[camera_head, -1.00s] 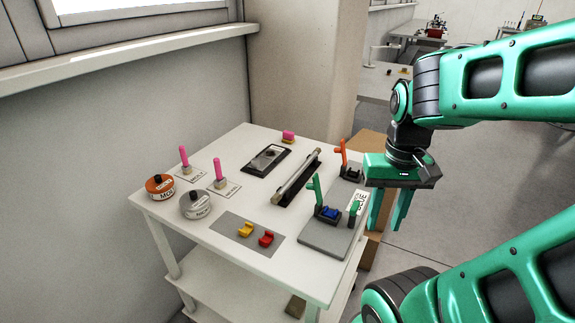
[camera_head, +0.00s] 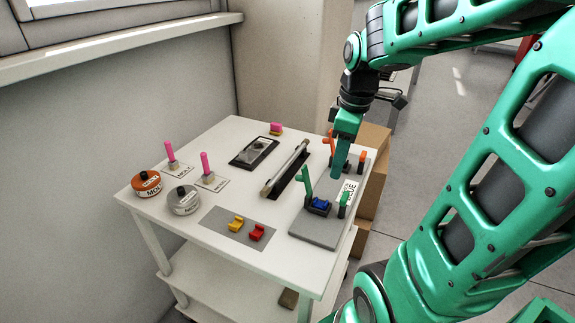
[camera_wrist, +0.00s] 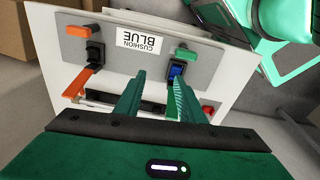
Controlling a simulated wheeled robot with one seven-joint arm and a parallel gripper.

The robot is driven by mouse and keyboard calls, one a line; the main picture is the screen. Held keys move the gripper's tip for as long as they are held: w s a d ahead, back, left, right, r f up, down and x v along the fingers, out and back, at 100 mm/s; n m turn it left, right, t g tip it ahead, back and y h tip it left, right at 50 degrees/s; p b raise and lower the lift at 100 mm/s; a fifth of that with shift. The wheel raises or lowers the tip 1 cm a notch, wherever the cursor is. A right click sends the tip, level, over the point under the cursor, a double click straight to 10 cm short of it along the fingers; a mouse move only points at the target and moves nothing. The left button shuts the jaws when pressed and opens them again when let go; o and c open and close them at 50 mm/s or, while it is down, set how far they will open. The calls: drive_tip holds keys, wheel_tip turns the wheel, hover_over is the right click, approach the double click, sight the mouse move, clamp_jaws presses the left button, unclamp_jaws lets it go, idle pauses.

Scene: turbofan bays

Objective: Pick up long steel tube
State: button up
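The long steel tube (camera_head: 286,167) lies on a narrow black holder (camera_head: 291,183) on the white table, running from near left to far right in the head view. My gripper (camera_head: 338,172) points down above the right side of the table, to the right of the tube and apart from it. In the wrist view my gripper's two green fingers (camera_wrist: 159,76) are spread with a gap between them and nothing held. A pale bar that looks like the tube shows partly behind the fingers in the wrist view; the rest is hidden.
A grey board (camera_head: 318,228) with green clamps and a blue block (camera_head: 320,203) stands near my gripper. Orange clamps (camera_head: 332,145) are behind it. Orange (camera_head: 146,184) and grey (camera_head: 184,200) tins, pink-handled brushes and a dark tray (camera_head: 254,152) are to the left.

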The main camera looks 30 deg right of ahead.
drive_tip(key=w+n, duration=0.8)
drive_tip(key=w, duration=0.1)
drive_tip(key=n+t+y, duration=0.1)
drive_tip(key=n, duration=0.8)
approach(288, 162)
drive_tip(key=shift+x, duration=4.25)
clamp_jaws()
